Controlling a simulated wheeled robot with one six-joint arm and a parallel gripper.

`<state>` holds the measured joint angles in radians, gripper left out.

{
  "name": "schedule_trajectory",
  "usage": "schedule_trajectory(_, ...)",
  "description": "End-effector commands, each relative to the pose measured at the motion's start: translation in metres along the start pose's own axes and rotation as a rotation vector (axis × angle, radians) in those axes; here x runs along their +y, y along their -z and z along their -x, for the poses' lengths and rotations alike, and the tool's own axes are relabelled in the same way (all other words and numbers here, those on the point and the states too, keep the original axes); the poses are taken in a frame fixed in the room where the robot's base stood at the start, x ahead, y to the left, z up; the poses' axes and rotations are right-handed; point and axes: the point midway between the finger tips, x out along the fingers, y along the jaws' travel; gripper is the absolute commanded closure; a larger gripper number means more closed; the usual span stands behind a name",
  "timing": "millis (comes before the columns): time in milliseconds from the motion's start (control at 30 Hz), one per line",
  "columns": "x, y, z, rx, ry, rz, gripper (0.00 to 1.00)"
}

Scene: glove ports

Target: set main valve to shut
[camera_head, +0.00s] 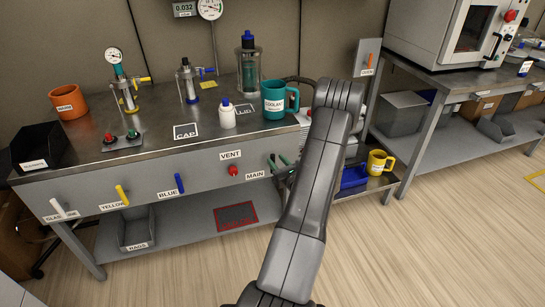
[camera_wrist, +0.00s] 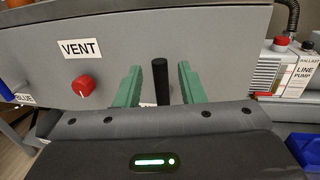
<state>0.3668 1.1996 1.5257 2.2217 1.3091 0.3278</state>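The main valve's black handle (camera_wrist: 160,82) stands upright in the wrist view, in front of the grey bench panel. The MAIN label (camera_head: 255,175) shows on that panel in the head view; in the wrist view it is mostly hidden behind the handle and fingers. My gripper (camera_wrist: 159,88) has green fingers, one on each side of the handle, with a visible gap on both sides. It is open and not clamped on the handle. In the head view my gripper (camera_head: 280,163) is at the bench front, right of the label, and the handle is hard to make out.
A red VENT knob (camera_wrist: 83,86) is left of the handle; it also shows in the head view (camera_head: 233,170). Blue (camera_head: 179,183), yellow (camera_head: 122,194) and white (camera_head: 57,208) levers are further left. A line pump (camera_wrist: 285,70) and blue bin (camera_head: 354,178) are to the right.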

Motion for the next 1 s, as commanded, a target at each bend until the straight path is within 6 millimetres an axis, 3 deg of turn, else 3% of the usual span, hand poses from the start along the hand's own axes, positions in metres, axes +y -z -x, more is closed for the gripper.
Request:
schedule_trajectory(200,0.001,0.000,-0.030,-0.001,-0.002,0.001,0.64)
schedule_trajectory(600,0.000,0.000,-0.039,0.000,-0.001,0.000,0.64)
schedule_trajectory(633,0.000,0.000,-0.039,0.000,-0.001,0.000,0.66)
schedule_trajectory(800,0.000,0.000,-0.039,0.000,-0.001,0.000,1.00)
schedule_trajectory(1000,0.000,0.000,-0.038,0.000,-0.001,0.000,1.00)
